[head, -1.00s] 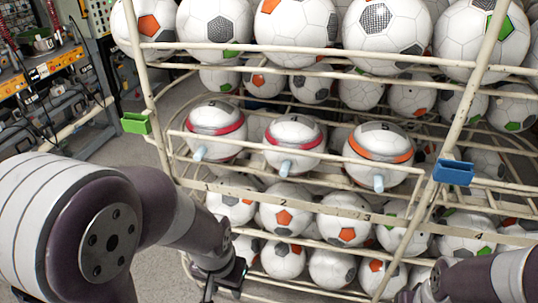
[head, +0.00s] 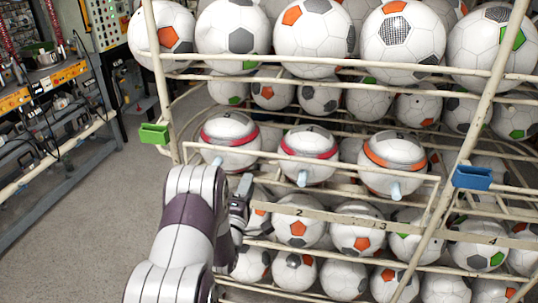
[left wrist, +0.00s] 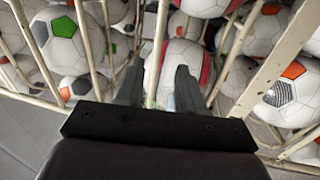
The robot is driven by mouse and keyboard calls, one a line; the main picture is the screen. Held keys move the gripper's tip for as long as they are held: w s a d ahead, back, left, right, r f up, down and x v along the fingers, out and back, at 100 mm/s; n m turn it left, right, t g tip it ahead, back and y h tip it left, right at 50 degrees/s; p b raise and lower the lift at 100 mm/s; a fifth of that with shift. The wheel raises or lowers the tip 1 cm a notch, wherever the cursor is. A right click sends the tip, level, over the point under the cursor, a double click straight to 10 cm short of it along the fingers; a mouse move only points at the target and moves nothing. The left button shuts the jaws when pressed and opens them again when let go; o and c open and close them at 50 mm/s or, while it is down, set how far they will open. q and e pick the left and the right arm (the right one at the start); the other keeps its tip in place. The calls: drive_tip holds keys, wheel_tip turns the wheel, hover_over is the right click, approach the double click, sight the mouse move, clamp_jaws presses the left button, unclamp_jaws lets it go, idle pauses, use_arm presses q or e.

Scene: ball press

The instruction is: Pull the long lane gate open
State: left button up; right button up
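A cream metal rack holds rows of footballs. A long cream rail (head: 340,172), which looks like the lane gate, crosses in front of three striped balls (head: 307,142) on the middle row. A green clip (head: 154,133) is on the left post and a blue clip (head: 472,177) on the right post. My left gripper (head: 243,187) is just below the left end of this rail. In the left wrist view its two fingers (left wrist: 159,85) are apart, with a cream rail (left wrist: 157,58) and a pink-striped ball beyond between them. Contact cannot be told. My right gripper is out of view.
A flat bar with numbers (head: 345,217) runs below the striped balls, with more balls behind and under it. Large balls (head: 314,38) fill the top shelf. A workbench (head: 50,85) stands at the left. The grey floor (head: 85,235) between is clear.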

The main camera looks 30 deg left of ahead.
sight(259, 154)
use_arm(q)
drive_tip(key=shift+n, duration=0.3)
drive_tip(key=p+x, duration=0.2)
drive_tip(key=x, duration=1.1)
drive_tip(key=shift+p, duration=0.35)
drive_tip(key=shift+s, duration=0.1)
clamp_jaws()
